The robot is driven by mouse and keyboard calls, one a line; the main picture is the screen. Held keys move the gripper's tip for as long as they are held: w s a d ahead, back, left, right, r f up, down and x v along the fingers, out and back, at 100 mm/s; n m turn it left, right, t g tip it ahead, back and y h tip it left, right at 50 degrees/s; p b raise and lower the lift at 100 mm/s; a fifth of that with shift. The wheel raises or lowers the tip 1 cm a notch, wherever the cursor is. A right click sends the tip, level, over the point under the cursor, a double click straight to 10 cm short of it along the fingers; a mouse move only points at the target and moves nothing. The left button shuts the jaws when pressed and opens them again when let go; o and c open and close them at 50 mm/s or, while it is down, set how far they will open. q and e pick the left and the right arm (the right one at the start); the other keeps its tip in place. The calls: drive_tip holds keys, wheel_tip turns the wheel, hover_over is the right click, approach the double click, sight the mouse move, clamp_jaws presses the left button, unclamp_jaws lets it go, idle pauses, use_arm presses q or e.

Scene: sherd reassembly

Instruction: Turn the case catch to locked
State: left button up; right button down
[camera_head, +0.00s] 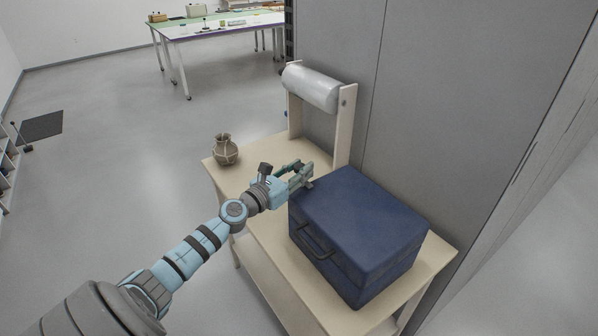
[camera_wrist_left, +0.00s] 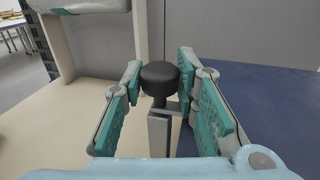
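The dark blue case (camera_head: 362,215) stands closed on the table, its handle (camera_head: 318,243) on the near left side. In the left wrist view its blue top (camera_wrist_left: 262,100) is at the right. A black round knob (camera_wrist_left: 160,78) on an upright grey metal piece (camera_wrist_left: 159,135) stands beside the case; it appears to be the catch. My left gripper (camera_head: 303,174) is at the case's far left corner. In the wrist view its two green-padded fingers (camera_wrist_left: 160,88) stand apart on either side of the knob, with narrow gaps. The catch's lock position cannot be told. My right gripper is out of view.
A tan jar (camera_head: 225,149) stands on the pale table (camera_head: 262,150) left of the gripper. A wooden frame with a white roll (camera_head: 313,87) rises behind. The grey wall panel (camera_head: 440,110) is close behind the case. A white worktable (camera_head: 222,28) is far back.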

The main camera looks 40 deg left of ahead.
use_arm(q)
drive_tip(key=shift+o, duration=1.4)
